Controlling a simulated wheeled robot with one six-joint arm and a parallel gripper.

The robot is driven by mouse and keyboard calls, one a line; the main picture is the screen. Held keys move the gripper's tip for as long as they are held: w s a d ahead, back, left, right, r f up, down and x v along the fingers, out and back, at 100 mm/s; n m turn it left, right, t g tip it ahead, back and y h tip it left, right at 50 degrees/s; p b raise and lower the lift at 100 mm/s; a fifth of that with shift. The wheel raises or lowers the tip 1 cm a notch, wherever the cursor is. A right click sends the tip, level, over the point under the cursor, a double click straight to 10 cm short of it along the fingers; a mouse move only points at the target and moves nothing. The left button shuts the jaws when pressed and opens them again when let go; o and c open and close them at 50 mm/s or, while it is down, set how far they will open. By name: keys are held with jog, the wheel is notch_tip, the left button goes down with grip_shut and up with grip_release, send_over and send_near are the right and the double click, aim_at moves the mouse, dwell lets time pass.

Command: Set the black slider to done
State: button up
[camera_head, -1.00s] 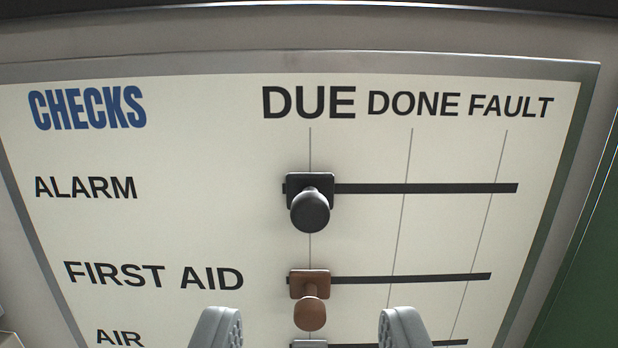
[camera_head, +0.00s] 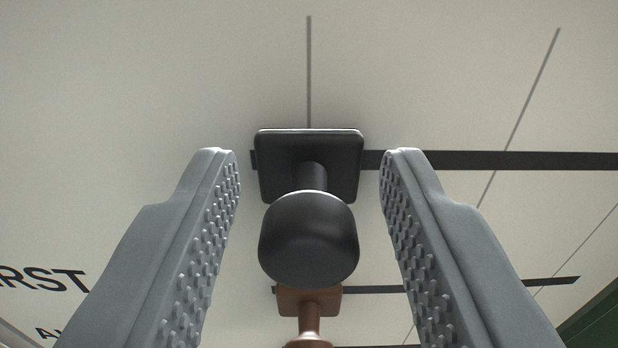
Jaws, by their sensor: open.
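The black slider (camera_head: 308,240) has a square base plate and a round knob that sticks out toward me. Its plate sits at the left end of a black horizontal slot (camera_head: 450,160), on the vertical line that the earlier view shows under DUE. The line under DONE (camera_head: 532,90) crosses the slot further right. My gripper (camera_head: 310,165) is open, with one grey ridged finger on each side of the black knob. Gaps show between both fingers and the knob. The column headings are out of view now.
A brown slider (camera_head: 308,302) sits just below the black one, at the left end of its own slot (camera_head: 555,281), partly hidden by the black knob. Part of the word FIRST (camera_head: 40,280) shows at left. The board above the black slider is clear.

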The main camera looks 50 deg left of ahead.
aim_at(502, 155)
grip_shut()
jog(key=shift+w+d, duration=1.1)
jog(key=shift+w, duration=0.3)
jog(key=shift+w+d, duration=1.05)
jog(key=shift+w, duration=0.3)
grip_release()
jog(key=v, duration=1.7)
jog(key=shift+d, duration=0.2)
